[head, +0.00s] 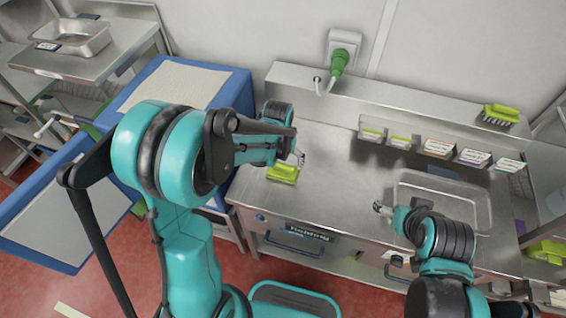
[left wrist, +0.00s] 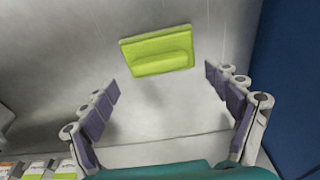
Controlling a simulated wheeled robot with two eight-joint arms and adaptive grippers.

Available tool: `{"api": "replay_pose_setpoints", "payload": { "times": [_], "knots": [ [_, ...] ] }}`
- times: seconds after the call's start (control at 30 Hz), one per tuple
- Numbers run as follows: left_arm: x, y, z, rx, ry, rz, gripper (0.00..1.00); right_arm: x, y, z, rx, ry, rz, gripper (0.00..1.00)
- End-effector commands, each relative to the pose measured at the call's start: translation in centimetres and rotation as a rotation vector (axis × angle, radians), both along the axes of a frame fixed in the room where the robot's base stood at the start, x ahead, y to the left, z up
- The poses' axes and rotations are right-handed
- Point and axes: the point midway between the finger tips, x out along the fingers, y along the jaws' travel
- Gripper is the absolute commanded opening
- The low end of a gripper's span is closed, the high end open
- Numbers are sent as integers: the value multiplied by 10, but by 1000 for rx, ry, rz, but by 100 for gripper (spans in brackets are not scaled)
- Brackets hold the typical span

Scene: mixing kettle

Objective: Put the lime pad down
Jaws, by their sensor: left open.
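The lime pad (head: 283,173) lies on the steel worktop (head: 335,190) near its left end. It also shows in the left wrist view (left wrist: 157,52), flat on the steel with its raised grip facing me. My left gripper (head: 299,157) is just above and beside the pad in the head view. In the left wrist view its two fingers (left wrist: 160,82) are spread wide, with the pad beyond the fingertips and apart from them. My right gripper (head: 381,208) is over the worktop's front, left of the sink; its finger opening is too small to make out.
A steel sink basin (head: 440,190) is at the right of the worktop. Several small boxes (head: 438,147) line the back ledge, and a green brush (head: 501,114) sits above them. A green plug (head: 340,60) is on the wall. A blue-edged table (head: 170,85) stands left. The worktop's middle is clear.

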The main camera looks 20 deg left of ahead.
Motion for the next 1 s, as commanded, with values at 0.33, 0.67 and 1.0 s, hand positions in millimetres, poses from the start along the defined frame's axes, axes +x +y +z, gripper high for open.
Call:
{"api": "replay_pose_setpoints", "payload": {
  "times": [0.33, 0.67, 1.0],
  "knots": [
    [-10, 0, 67, 0, 0, 0, 89, 0, 0, 18, 0, 0, 0, 76],
    [-42, 7, 112, -4, -87, 7, 89, 0, 0, 19, 0, 0, 0, 76],
    [-130, 23, 161, -10, -349, 26, 89, 0, 0, 19, 0, 0, 0, 76]
  ]
}}
